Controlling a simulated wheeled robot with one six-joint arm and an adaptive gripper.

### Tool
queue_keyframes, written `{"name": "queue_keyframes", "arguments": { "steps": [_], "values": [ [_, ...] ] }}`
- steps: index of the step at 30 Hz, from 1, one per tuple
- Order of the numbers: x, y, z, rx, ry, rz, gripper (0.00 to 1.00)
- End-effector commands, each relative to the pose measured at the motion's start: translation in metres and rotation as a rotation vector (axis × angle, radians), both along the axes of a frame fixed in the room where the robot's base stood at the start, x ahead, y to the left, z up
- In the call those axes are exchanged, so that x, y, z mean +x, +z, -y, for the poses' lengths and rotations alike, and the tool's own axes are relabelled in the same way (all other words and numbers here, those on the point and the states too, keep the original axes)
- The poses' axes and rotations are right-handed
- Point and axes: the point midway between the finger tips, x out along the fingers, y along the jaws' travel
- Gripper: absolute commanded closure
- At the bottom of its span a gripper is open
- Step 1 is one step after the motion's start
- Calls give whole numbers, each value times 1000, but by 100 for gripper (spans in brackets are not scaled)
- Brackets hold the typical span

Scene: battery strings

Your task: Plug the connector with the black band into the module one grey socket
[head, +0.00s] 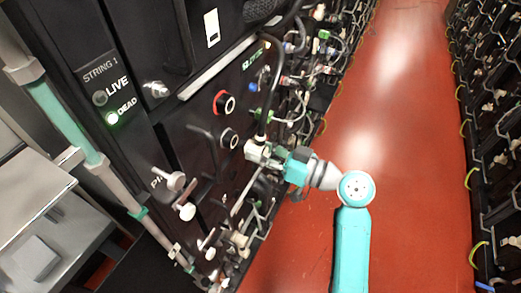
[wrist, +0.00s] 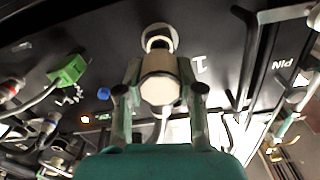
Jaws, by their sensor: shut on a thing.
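My gripper (head: 262,154) is shut on a pale connector, beside the black module front in the head view. In the wrist view, the fingers (wrist: 158,92) clasp the cream connector body (wrist: 160,82) from both sides. A black cable (head: 275,70) rises from near the gripper in the head view. I cannot make out the black band clearly. A socket with a grey ring (head: 229,138) is on the module front, left of and slightly above my gripper. A round grey-rimmed part (wrist: 158,38) shows just beyond the connector in the wrist view; I cannot tell whether they touch.
A socket with a red ring (head: 222,103) sits above the grey one. A green plug (wrist: 68,70) and loose cables crowd the wrist view's left. The red aisle floor (head: 400,130) is clear.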

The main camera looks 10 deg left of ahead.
Motion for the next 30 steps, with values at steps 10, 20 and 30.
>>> {"name": "queue_keyframes", "arguments": {
  "steps": [10,20,30],
  "values": [
    [0,0,0,1,0,0,100],
    [1,0,-3,0,1,0,100],
    [4,0,-10,0,1,0,100]
  ]
}}
